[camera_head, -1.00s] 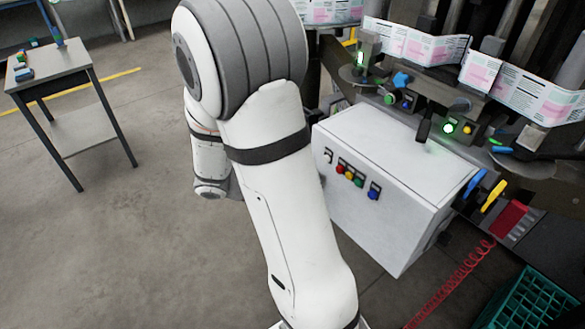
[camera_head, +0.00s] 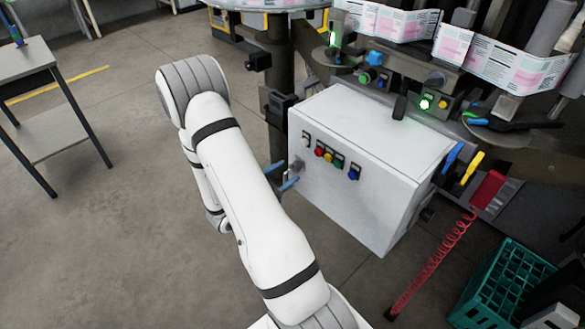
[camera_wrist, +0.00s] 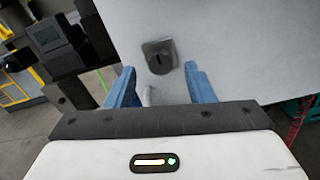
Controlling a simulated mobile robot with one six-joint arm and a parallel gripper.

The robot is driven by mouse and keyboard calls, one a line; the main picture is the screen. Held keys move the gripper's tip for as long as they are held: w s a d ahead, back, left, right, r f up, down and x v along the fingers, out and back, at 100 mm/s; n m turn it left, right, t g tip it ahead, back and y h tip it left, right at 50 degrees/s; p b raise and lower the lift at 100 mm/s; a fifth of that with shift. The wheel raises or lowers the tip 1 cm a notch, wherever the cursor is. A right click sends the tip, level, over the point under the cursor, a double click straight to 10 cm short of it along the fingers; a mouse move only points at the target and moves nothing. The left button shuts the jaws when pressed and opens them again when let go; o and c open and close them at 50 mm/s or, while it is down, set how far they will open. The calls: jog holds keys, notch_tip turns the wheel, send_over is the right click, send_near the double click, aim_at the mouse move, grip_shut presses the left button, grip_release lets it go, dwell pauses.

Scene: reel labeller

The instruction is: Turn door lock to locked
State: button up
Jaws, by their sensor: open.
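The door lock (camera_wrist: 158,54) is a small grey metal fitting with a dark slot on the cabinet's pale face. It sits just beyond my fingertips in the wrist view, roughly centred between them. In the head view the lock (camera_head: 298,166) is small, at the left of the cabinet front. I cannot tell its turn position surely. My gripper (camera_wrist: 159,76) has two blue fingers, open, one on each side below the lock and apart from it. In the head view my gripper (camera_head: 286,174) is close in front of the cabinet's left edge, partly behind my arm.
The white cabinet (camera_head: 385,130) carries a switch and several coloured buttons (camera_head: 329,157) right of the lock. Labelling machinery (camera_head: 410,75) stands behind. A green crate (camera_head: 505,285) and red coiled hose (camera_head: 435,262) are at right. Floor at left is clear up to a table (camera_head: 40,75).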

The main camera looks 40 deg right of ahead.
aim_at(293, 168)
jog(key=shift+d, duration=1.4)
jog(key=shift+c, duration=0.3)
jog(key=shift+w, duration=0.1)
jog(key=c, duration=0.9)
jog(key=shift+d, duration=0.2)
jog(key=shift+c, duration=0.2)
jog(key=shift+a, duration=0.15)
